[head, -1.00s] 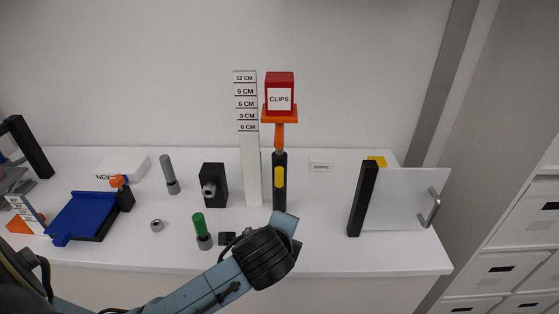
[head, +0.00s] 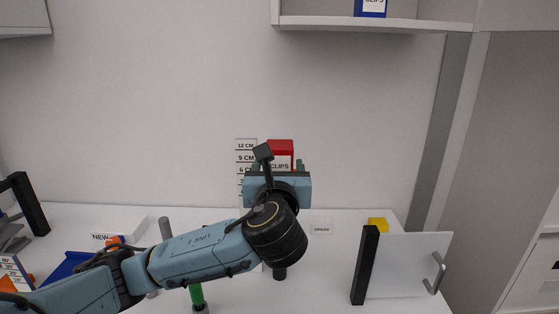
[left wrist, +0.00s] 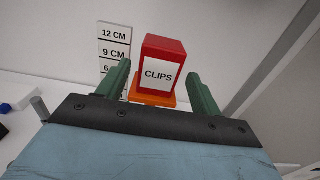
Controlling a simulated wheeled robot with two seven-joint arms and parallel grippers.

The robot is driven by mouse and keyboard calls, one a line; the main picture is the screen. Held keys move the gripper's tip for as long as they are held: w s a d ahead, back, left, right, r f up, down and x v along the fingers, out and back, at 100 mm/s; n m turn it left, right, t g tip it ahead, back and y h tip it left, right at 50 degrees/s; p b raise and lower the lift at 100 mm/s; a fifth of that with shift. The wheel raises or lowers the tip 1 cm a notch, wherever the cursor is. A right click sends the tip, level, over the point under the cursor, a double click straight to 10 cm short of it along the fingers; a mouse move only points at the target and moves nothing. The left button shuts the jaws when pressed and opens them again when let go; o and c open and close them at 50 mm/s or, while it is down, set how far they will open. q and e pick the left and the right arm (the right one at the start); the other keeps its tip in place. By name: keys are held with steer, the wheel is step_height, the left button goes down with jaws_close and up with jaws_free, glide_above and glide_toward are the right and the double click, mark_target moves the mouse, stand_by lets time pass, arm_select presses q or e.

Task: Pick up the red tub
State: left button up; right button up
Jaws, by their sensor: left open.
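The red tub (head: 280,146) with a white CLIPS label is partly hidden behind my left gripper (head: 277,167) in the head view. In the left wrist view the red tub (left wrist: 164,48) stands upright on an orange platform (left wrist: 150,98). My left gripper (left wrist: 157,75) is open, with one green finger to each side of the tub in the picture. The fingers appear to point at the tub from the front, with gaps beside it. I cannot tell how deep they reach. My right gripper is not in view.
A white height scale (head: 246,157) stands just left of the tub. A shelf (head: 370,24) holding a blue tub (head: 371,8) is above.

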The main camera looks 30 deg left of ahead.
mark_target(279, 152)
arm_select(q)
steer(key=x, duration=0.7)
steer(key=shift+w+r+p, duration=0.2)
steer(key=shift+r+p, duration=0.05)
steer(key=shift+p, duration=0.05)
steer(key=shift+c, duration=0.4)
steer(key=c, duration=0.7)
